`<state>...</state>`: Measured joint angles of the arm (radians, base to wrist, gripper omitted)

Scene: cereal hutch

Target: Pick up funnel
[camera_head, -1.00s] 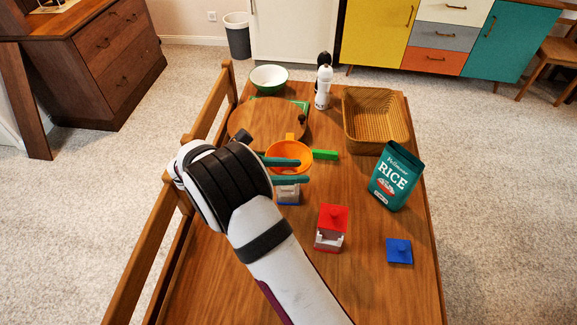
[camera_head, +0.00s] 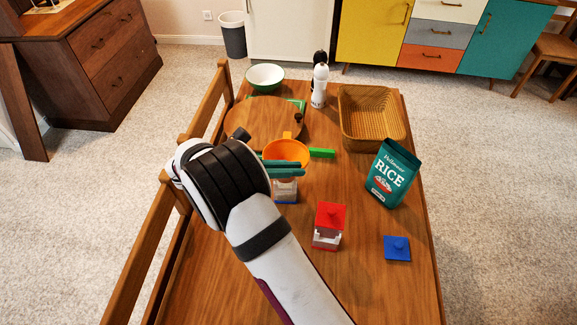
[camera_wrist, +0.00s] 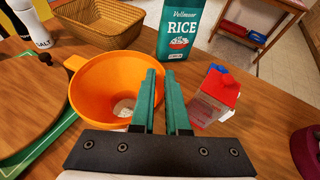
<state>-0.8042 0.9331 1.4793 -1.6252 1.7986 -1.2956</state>
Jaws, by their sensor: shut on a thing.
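The orange funnel (camera_head: 287,149) sits over a clear container (camera_head: 285,190) with blue at its base. The fingers hide part of the rim.
A red-lidded container (camera_head: 328,226), a blue lid (camera_head: 397,248) and a rice bag (camera_head: 393,172) stand to the right. The front of the table is clear.

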